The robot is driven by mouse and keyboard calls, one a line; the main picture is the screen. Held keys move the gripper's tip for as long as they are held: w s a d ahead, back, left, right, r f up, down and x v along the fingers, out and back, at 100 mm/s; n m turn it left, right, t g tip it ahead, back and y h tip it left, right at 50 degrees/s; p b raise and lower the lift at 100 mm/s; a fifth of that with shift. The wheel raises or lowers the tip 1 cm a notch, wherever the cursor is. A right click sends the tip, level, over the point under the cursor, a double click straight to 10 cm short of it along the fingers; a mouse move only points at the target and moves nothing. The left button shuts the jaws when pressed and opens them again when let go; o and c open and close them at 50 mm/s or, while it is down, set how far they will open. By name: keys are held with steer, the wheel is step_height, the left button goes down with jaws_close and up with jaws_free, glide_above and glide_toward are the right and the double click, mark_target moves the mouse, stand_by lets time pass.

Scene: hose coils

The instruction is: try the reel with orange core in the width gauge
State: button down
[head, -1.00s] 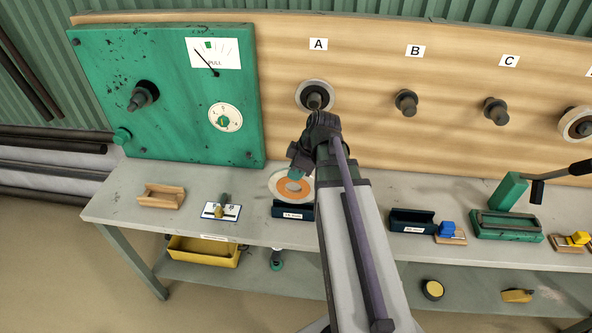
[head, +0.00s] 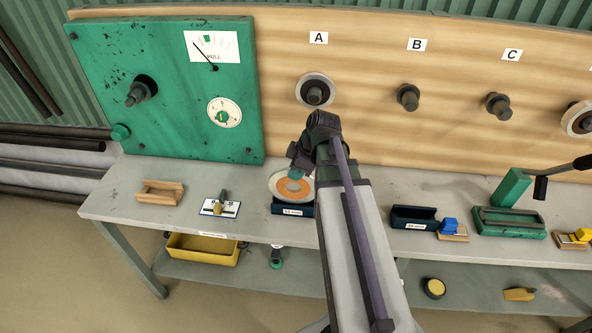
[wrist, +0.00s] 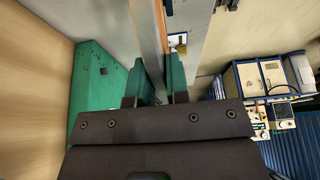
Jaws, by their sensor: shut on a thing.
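The reel with orange core (head: 277,189) has a pale flange and stands upright at the dark blue slotted block (head: 279,210) on the bench, which has a small white label. Its lower edge meets the block; I cannot tell whether it touches the slot floor. My gripper (head: 296,170) is shut on the reel near its top, its green fingers partly covering it.
A similar blue block (head: 402,216) stands right of my arm. A wooden cradle (head: 160,193) and a small device on a white plate (head: 220,207) lie left. Behind are pegs under letters, with a reel on peg A (head: 303,89). A green press (head: 509,224) stands right.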

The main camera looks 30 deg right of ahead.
steer(key=shift+f+b, duration=1.75)
steer(key=shift+f, duration=0.05)
stand_by(0.4)
steer(key=c, duration=1)
jaws_free()
steer(key=shift+p+v, duration=3.3)
steer(key=shift+v, duration=0.25)
